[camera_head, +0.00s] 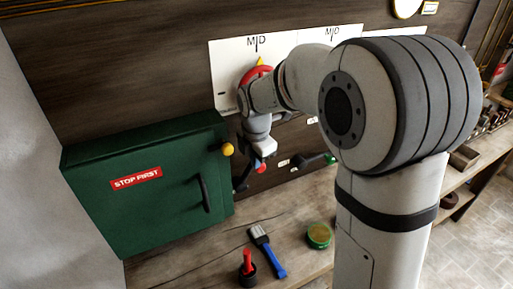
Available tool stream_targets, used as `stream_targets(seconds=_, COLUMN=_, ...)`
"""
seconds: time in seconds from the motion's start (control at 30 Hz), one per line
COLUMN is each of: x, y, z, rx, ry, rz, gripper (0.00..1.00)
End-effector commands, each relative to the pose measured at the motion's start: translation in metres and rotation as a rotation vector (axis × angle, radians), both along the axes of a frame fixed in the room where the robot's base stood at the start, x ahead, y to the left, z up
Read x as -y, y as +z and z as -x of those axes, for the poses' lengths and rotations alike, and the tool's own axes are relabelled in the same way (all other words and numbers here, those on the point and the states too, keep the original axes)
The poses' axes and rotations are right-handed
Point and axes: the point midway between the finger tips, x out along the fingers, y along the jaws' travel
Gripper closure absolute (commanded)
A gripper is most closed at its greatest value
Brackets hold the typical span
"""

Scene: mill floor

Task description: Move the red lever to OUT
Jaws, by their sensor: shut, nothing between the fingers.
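A red rounded part (251,75) with a yellow pointer (260,61) shows on a white wall plate (228,60), partly behind my arm. The pointer stands just below the word MID. A small red piece (261,167) also shows low beside my gripper; I cannot tell which red part belongs to the red lever. No OUT mark is readable. My gripper (241,186) is shut and empty, pointing down in front of the wall between the green cabinet and a dark lever with a green end (330,159). My arm hides much of the plates.
A green cabinet (130,215) marked STOP FIRST, with a yellow knob (228,149), stands left on the wooden bench (200,266). A blue-handled brush (268,252), a dark cup (247,273) holding something red and a green round tin (318,235) occupy the bench front.

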Motion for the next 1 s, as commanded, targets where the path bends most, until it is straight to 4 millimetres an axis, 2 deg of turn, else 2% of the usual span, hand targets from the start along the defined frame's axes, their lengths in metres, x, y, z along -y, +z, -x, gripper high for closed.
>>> stream_targets(seconds=0.13, x=0.0, y=-0.008, z=-0.001, rx=0.0, ry=-0.001, rz=0.0, gripper=1.0)
stream_targets(seconds=0.47, x=0.001, y=-0.009, z=-0.002, rx=0.0, ry=-0.002, rz=0.0, gripper=1.0)
stream_targets(seconds=0.67, x=0.017, y=-0.016, z=-0.009, rx=-0.001, ry=-0.003, rz=0.0, gripper=1.0)
stream_targets(seconds=1.0, x=0.017, y=-0.014, z=-0.009, rx=-0.001, ry=-0.001, rz=0.0, gripper=1.0)
